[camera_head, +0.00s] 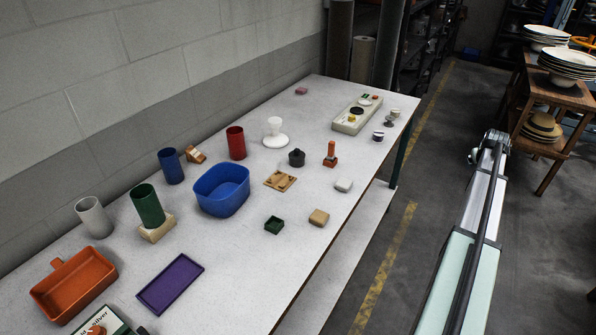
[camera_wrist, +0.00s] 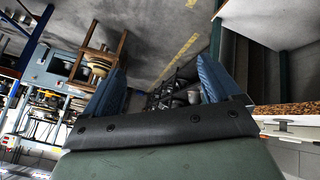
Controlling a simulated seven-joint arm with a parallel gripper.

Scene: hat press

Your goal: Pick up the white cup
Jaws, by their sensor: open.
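A pale grey-white cup (camera_head: 95,218) stands upright at the left of the table, near the wall. A smaller white cup-shaped piece (camera_head: 274,126) stands on a round white base farther back. I cannot tell for certain which of these is the white cup. My gripper (camera_wrist: 160,82) shows in the wrist view with its two blue fingers wide apart and nothing between them. It points toward the floor and shelving, away from the tabletop. In the head view my arm is to the right of the table, apart from both cups.
A green cup (camera_head: 147,205) on a wooden block, a blue cup (camera_head: 171,166) and a red cup (camera_head: 236,143) stand nearby. A blue bin (camera_head: 222,190), orange tray (camera_head: 72,284) and purple tray (camera_head: 170,284) are on the table (camera_head: 240,270). Plates sit on a wooden stand (camera_head: 560,95).

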